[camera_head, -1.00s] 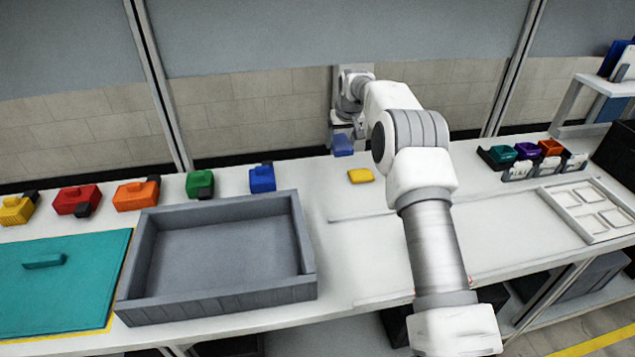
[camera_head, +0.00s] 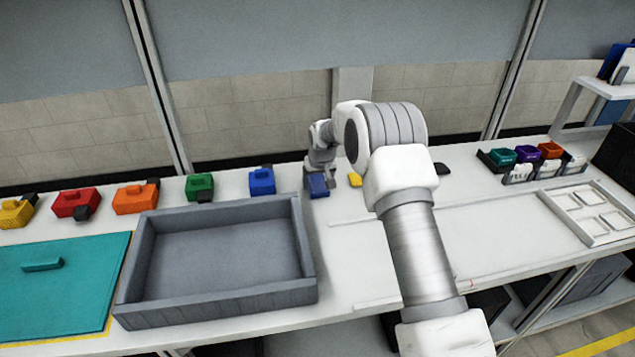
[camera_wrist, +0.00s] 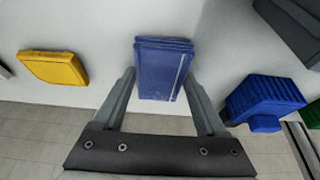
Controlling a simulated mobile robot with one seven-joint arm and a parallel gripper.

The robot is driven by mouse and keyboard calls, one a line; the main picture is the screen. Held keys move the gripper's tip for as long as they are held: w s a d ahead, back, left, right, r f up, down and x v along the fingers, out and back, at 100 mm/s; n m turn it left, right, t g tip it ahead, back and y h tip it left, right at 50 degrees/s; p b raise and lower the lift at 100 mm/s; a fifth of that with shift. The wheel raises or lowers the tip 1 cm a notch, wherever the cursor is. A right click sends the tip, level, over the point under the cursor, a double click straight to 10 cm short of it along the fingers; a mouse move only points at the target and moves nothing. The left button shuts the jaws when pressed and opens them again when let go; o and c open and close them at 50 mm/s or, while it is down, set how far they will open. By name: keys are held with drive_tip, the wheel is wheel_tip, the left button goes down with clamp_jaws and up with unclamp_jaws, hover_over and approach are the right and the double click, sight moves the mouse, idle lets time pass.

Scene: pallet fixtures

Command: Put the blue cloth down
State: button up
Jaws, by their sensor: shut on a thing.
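The blue cloth (camera_wrist: 163,68) is a folded pad with a pale line along one side, between the two fingers of my gripper (camera_wrist: 162,98) in the wrist view. My gripper is shut on it. In the head view the blue cloth (camera_head: 318,185) hangs below my gripper (camera_head: 318,172), low over the white table (camera_head: 345,235), left of a yellow cloth (camera_head: 354,180). I cannot tell whether the blue cloth touches the table.
A blue fixture (camera_head: 262,181) stands left of the cloth, with green (camera_head: 199,187), orange, red and yellow ones further left. A grey tray (camera_head: 215,295) lies in front of them. Small coloured bins (camera_head: 502,155) stand at the right. Table in front of the cloth is clear.

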drive_tip(key=shift+f, duration=0.15)
drive_tip(key=shift+f, duration=0.15)
drive_tip(key=o, duration=1.1)
drive_tip(key=shift+o, duration=0.2)
